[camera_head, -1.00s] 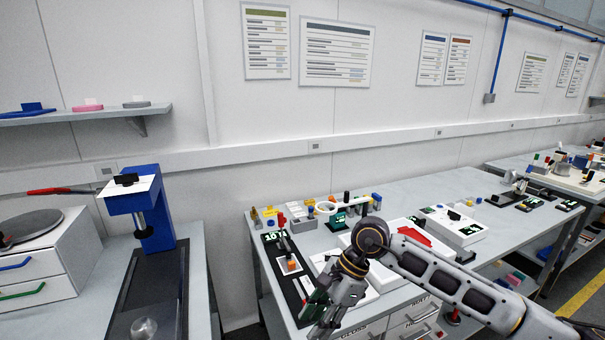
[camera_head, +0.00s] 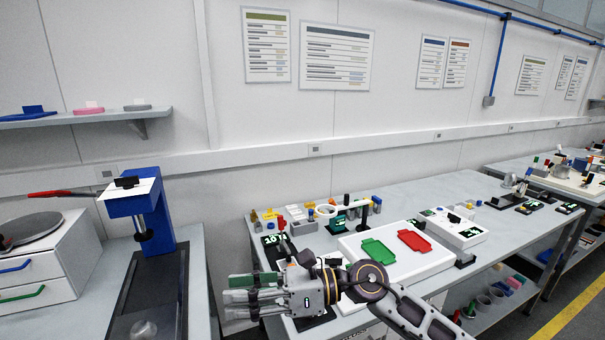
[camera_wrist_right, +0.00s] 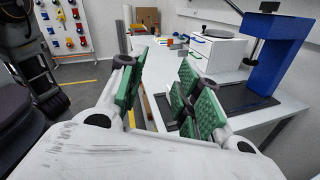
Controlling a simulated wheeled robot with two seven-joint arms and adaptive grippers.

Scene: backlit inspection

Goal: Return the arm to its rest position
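My right arm (camera_head: 420,318) comes in from the lower right of the head view, low in front of the middle bench. Its gripper (camera_head: 240,292) points left, over the bench's front left edge near the gap to the left bench. In the right wrist view the gripper (camera_wrist_right: 165,85) shows green-padded fingers spread apart with nothing between them. Past the fingers, that view shows the left bench with its blue stand. My left gripper is in neither view.
A white panel (camera_head: 352,247) with a green tray (camera_head: 377,251) and a red tray (camera_head: 414,240) lies behind the arm. A blue stand (camera_head: 150,215) and a white drawer unit (camera_head: 40,265) are on the left bench. Open air lies above the benches.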

